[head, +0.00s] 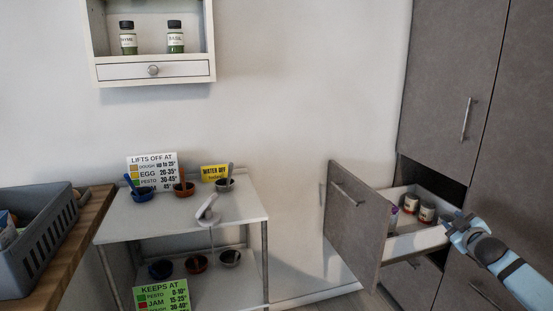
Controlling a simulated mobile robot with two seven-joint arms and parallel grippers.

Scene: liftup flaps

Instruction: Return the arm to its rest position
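My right arm comes in from the lower right, and its light blue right gripper (456,222) is at the right side of an open drawer (422,240). The gripper overlaps the drawer's near side wall in the picture; I cannot tell whether it touches. It is too small to tell whether its fingers are open or shut, and nothing shows held in it. My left gripper is not in view.
The drawer, pulled out of a grey cabinet (445,80), holds several small jars (427,213). A white two-tier shelf (120,222) carries small bowls and signs. A grey crate (40,245) stands on a wooden top at left. A wall shelf (102,72) holds two jars.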

